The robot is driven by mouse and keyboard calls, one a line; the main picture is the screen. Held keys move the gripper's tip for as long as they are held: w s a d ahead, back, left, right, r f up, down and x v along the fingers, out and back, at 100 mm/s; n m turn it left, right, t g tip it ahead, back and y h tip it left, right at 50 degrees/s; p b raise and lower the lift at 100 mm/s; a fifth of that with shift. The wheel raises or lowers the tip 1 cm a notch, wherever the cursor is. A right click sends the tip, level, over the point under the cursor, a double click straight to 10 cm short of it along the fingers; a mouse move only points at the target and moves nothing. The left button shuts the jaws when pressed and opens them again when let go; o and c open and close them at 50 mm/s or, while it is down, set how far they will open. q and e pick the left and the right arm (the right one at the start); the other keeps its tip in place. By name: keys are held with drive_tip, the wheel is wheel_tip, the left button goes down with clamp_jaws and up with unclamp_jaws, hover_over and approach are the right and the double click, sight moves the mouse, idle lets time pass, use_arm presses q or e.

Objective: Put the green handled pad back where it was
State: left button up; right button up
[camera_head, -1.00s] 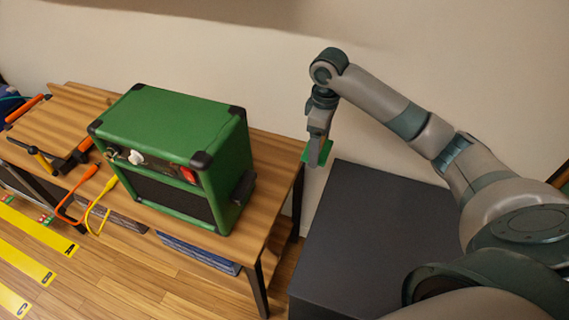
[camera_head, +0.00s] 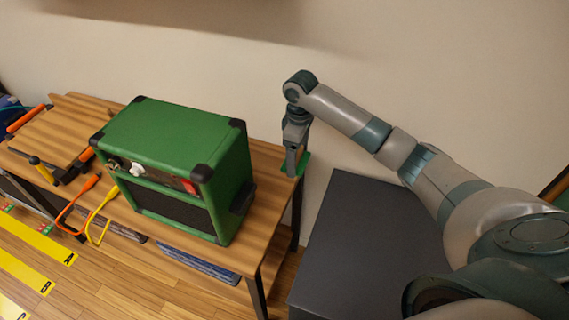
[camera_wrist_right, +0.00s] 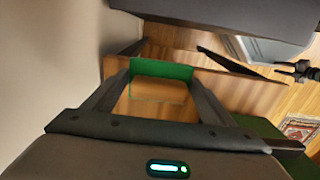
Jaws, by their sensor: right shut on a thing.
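The green handled pad (camera_head: 302,166) is at the tip of my right gripper (camera_head: 292,162), above the right back end of the wooden table. Only a small green part shows in the head view. In the right wrist view the pad's green part (camera_wrist_right: 163,69) shows between the fingers of my right gripper (camera_wrist_right: 162,76), which is shut on the pad. A tan patch shows just below the green; I cannot tell whether it is handle or table. Whether the pad touches the tabletop is unclear. My left gripper is not in view.
A green amplifier (camera_head: 177,160) stands on the wooden table (camera_head: 268,172), left of my right gripper. A dark grey box (camera_head: 365,245) stands right of the table, with a gap between. The wall is close behind.

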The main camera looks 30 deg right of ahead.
drive_tip(key=w, duration=0.1)
drive_tip(key=w+a+f, duration=0.2)
drive_tip(key=shift+w+f, duration=0.1)
drive_tip(key=shift+w, duration=0.1)
drive_tip(key=shift+w+a+f, duration=0.15)
drive_tip(key=shift+w+f, duration=0.1)
drive_tip(key=shift+w, duration=0.05)
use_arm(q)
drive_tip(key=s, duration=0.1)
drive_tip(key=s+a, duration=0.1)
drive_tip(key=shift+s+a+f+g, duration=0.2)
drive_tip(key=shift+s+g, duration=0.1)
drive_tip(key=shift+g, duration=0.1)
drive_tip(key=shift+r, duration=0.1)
